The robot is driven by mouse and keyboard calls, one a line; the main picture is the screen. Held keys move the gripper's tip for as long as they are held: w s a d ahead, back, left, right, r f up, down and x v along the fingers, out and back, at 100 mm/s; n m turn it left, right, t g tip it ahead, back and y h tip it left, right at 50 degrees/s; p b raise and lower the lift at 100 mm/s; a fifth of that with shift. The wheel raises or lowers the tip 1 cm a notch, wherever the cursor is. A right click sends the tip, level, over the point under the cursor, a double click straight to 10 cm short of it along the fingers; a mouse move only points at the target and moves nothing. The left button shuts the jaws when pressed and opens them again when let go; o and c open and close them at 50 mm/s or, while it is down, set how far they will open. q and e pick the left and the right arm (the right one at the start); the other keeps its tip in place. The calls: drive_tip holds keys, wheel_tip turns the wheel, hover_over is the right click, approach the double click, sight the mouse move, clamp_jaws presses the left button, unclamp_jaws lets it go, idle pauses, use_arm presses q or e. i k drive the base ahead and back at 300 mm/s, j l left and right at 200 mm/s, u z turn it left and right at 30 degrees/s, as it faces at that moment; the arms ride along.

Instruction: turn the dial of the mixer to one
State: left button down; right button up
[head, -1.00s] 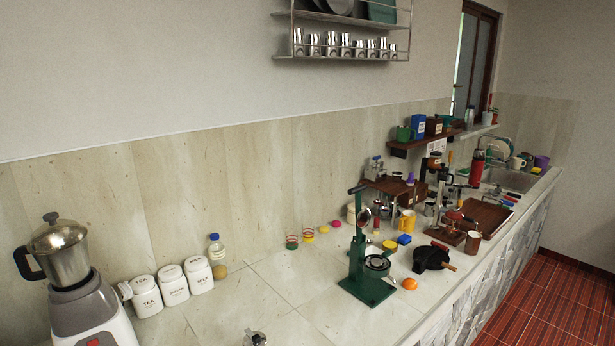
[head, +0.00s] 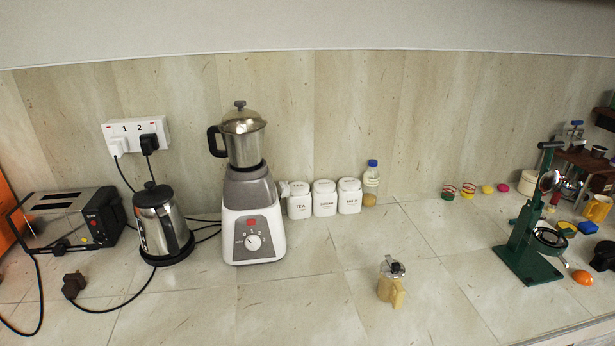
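The mixer (head: 249,190) stands upright on the stone counter, against the tiled wall left of the middle of the head view. It has a white and grey base and a steel jar with a lid and black handle. Its round white dial (head: 253,242) is on the front of the base, below a small red switch (head: 251,223). Small marks surround the dial, but I cannot read where it points. Neither of my grippers shows in the head view.
A steel kettle (head: 161,224) and toaster (head: 75,219) stand left of the mixer, with black cables on the counter. White canisters (head: 324,199) stand close on its right. A small dispenser (head: 391,281) and green press (head: 531,236) are farther right. The counter before the mixer is clear.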

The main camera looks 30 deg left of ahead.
sight(252, 243)
drive_tip(key=u, duration=1.2)
drive_tip(key=j+u, duration=0.1)
